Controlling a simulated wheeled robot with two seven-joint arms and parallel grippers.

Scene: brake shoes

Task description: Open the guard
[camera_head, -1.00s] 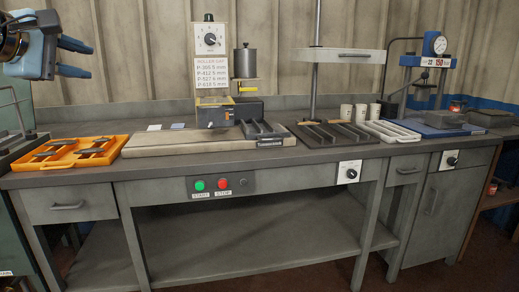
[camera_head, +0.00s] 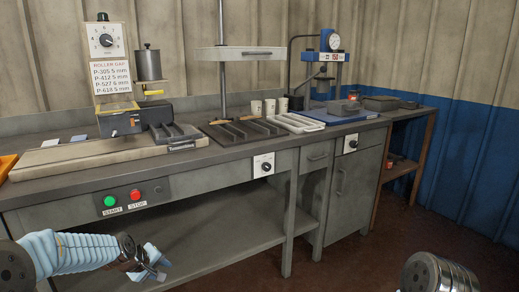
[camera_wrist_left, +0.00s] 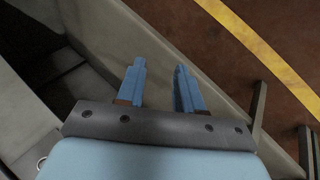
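I cannot tell for certain which part is the guard. A blue press (camera_head: 336,62) with a round gauge stands at the back right of the bench, with a clear-looking panel (camera_head: 321,88) low in its frame. A grey plate with a handle (camera_head: 246,53) hangs on a post at the middle. The roller machine (camera_head: 125,118) with yellow parts stands at the left. My left gripper (camera_head: 152,268) is low at the front left, in front of the bench and away from all of these. Its blue fingers are apart and empty in the left wrist view (camera_wrist_left: 159,67). My right gripper is out of view.
The grey bench (camera_head: 220,158) has a lower shelf and start and stop buttons (camera_head: 122,199) on its front. Trays (camera_head: 245,132), white cups (camera_head: 269,107) and a grey box (camera_head: 381,103) stand on top. Floor is free at the right front.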

